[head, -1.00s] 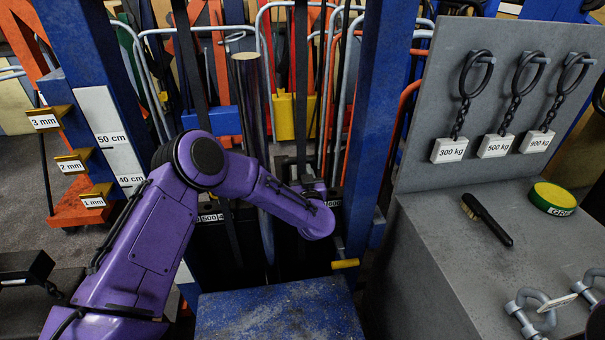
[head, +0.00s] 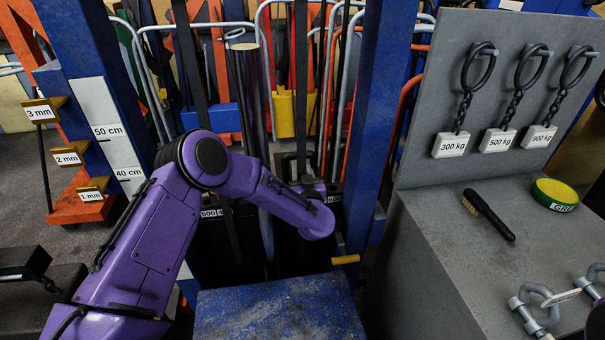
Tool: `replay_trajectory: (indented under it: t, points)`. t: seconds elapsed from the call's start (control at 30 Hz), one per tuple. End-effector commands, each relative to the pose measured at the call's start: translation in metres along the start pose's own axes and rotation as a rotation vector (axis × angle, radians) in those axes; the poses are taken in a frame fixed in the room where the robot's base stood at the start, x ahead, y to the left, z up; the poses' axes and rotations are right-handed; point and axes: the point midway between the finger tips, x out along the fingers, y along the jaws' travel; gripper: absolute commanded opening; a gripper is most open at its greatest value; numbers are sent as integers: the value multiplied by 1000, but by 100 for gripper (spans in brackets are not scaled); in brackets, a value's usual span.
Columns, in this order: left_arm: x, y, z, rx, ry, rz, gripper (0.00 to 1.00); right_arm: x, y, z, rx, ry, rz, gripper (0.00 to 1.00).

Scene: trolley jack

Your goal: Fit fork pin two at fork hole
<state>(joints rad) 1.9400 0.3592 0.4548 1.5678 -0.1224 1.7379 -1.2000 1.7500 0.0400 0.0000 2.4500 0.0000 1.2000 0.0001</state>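My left arm comes in from the lower left and reaches to the blue frame (head: 375,120). Its purple wrist end is in front of the dark area between the posts, and the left gripper's fingers are hidden behind it. A small yellow bar (head: 345,260) sticks out low by the right post, just below the wrist; I cannot tell whether it is a fork pin or whether the gripper touches it. I cannot make out the fork hole.
A blue block (head: 280,310) stands low in front. On the right, a grey bench (head: 440,250) bears a brush (head: 488,214), a green-yellow tin (head: 555,195) and shackles (head: 533,312). Weight-tagged chains (head: 464,105) hang above. Stepped gauges (head: 68,155) project from the left post.

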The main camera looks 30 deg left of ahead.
Motion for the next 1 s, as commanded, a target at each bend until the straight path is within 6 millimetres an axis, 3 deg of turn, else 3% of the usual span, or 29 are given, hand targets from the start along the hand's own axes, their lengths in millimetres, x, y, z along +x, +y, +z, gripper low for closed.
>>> replay_trajectory:
  t: [1.0]
  points:
    - [0,0,26,-1,1,0,0,17,-2,7,0,0,0,52]
